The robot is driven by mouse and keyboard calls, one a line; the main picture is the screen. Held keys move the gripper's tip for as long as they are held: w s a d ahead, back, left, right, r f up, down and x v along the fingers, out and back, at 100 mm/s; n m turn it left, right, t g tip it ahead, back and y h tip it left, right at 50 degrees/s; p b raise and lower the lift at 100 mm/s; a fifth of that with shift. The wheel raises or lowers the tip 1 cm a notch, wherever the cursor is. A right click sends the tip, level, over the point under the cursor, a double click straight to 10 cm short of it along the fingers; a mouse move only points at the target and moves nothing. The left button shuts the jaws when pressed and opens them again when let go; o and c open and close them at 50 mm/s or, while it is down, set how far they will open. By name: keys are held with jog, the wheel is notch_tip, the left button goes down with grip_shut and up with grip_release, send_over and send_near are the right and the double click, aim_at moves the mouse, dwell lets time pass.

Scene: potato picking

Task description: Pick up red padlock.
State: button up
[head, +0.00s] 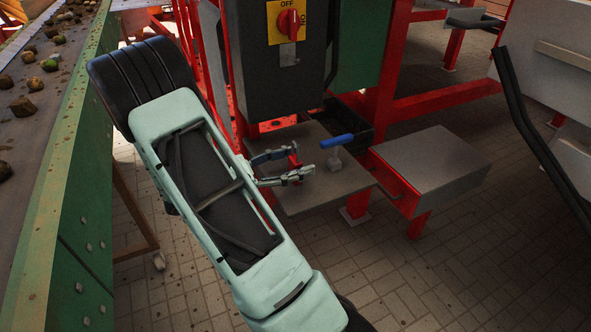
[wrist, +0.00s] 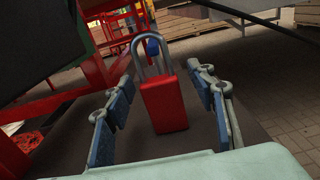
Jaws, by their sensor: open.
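The red padlock (wrist: 164,105) stands upright with its silver shackle up on a dark grey platform (wrist: 190,138) in the wrist view. My gripper (wrist: 165,92) is open, with one blue-padded finger on each side of the padlock. Gaps show between the padlock and both fingers, so they do not appear to touch it. In the head view, my gripper (head: 284,165) reaches over the platform (head: 335,190), and a small red part of the padlock (head: 295,160) shows between the fingers. The rest of it is hidden by a finger.
A blue-handled grey object (head: 336,142) stands on the platform just right of the gripper. A dark box with a red OFF switch (head: 289,23) hangs above. Red beams (head: 440,100) and a grey box-shaped step (head: 432,165) lie to the right. A conveyor with potatoes (head: 30,105) is at left.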

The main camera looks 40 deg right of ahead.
aim_at(295, 160)
jog(key=shift+c, duration=0.5)
jog(key=c, duration=1.2)
jog(key=shift+r, duration=0.65)
notch_tip(295, 160, up, 3)
jog(key=shift+a+f+p, duration=0.15)
jog(key=shift+f+p, duration=0.05)
jog(key=shift+p, duration=0.45)
jog(key=s+a+r+p, duration=0.1)
jog(key=s+a+r, duration=0.1)
jog(key=s+r, duration=0.1)
jog(key=s+a+r+p, duration=0.1)
jog(key=s+a+r, duration=0.1)
jog(key=s, duration=0.3)
jog(key=s+a+r+p, duration=0.1)
jog(key=s+a+r, duration=0.2)
jog(key=s+r, duration=0.1)
jog(key=shift+p, duration=0.3)
